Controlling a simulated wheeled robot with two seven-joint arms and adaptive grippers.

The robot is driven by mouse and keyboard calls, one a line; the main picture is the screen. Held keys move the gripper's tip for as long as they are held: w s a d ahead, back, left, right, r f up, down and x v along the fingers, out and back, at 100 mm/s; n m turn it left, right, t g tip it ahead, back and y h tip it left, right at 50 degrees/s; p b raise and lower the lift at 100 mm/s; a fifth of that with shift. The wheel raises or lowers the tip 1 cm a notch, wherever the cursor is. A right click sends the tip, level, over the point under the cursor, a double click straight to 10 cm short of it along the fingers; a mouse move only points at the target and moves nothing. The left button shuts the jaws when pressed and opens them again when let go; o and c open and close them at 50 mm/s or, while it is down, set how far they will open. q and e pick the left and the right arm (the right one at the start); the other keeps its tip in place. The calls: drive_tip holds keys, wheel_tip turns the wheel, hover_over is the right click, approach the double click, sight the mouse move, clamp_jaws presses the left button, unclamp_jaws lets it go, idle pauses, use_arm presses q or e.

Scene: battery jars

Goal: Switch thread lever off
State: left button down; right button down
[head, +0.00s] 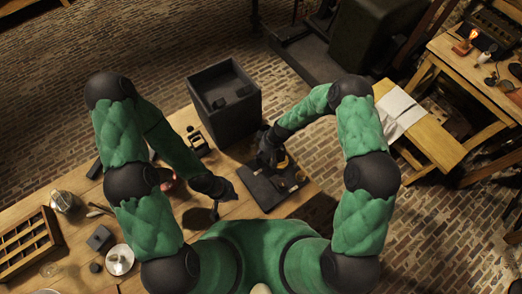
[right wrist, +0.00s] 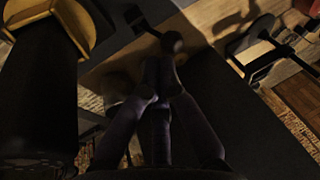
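My right gripper (head: 268,152) is over the back right part of the table, beside a dark flat board (head: 262,190) with small parts on it. In the right wrist view its fingers (right wrist: 160,95) converge on a dark upright piece (right wrist: 165,45). That view is too dark to tell whether they are closed on it. My left gripper (head: 222,190) is lower, over the table just left of the board, and its fingers are too small to read. I cannot make out which part is the thread lever. A brass-coloured piece (head: 283,161) shows beside the right gripper.
A tall black open box (head: 223,100) stands behind the grippers. A small black device (head: 198,142) sits left of it. A wooden compartment tray (head: 27,243), a glass jar (head: 64,202) and a white dish (head: 120,260) are at the left. A side bench (head: 425,135) stands right.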

drive_tip(key=shift+s+a+f+b, duration=0.15)
drive_tip(key=shift+s+a+b, duration=0.25)
drive_tip(key=shift+b, duration=0.6)
drive_tip(key=shift+s+a+b, duration=0.25)
drive_tip(key=shift+a+b, duration=0.25)
drive_tip(key=shift+b, duration=0.2)
